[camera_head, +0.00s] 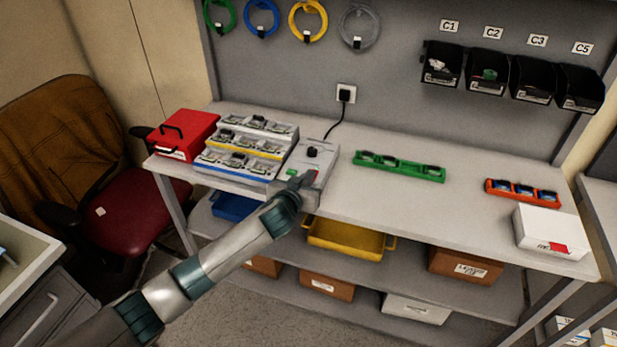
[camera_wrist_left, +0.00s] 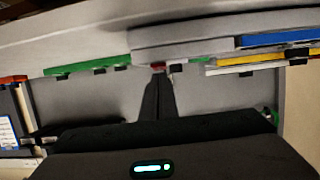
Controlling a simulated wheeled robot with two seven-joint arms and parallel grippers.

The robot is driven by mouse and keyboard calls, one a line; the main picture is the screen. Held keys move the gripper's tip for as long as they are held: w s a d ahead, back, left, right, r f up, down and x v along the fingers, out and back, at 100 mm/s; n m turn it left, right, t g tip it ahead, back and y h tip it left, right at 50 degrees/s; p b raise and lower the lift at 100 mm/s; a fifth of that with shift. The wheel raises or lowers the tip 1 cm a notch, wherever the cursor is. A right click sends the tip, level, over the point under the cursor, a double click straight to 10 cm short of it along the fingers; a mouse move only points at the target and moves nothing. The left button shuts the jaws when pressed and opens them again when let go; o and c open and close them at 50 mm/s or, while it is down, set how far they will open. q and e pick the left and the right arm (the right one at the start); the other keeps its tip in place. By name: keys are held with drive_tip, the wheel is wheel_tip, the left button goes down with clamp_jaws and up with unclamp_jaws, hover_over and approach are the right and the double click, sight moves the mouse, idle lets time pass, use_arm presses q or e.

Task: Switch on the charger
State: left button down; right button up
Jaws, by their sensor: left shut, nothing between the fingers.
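The charger (camera_head: 318,148) is a pale grey box on the bench, with a black block on top, a small green patch (camera_head: 291,172) near its front left corner and a black cable. It also shows in the left wrist view (camera_wrist_left: 190,40), with small red parts on its near edge. My left gripper (camera_head: 306,180) is shut and empty, with its fingertips at the charger's front edge. In the left wrist view the shut fingers (camera_wrist_left: 158,88) point at a red part. I cannot tell whether they touch it. My right gripper is not in view.
A stepped rack (camera_head: 240,172) of small devices stands close to the left of the charger, beside a red box (camera_head: 183,134). A green holder (camera_head: 399,166) lies to the right. The cable runs up to a wall socket (camera_head: 346,93). Bare benchtop (camera_head: 440,206) lies to the right.

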use_arm(q)
drive_tip(key=shift+r+p, duration=0.35)
drive_tip(key=shift+r, duration=0.2)
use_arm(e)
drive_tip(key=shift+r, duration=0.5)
use_arm(q)
drive_tip(key=shift+r, duration=0.1)
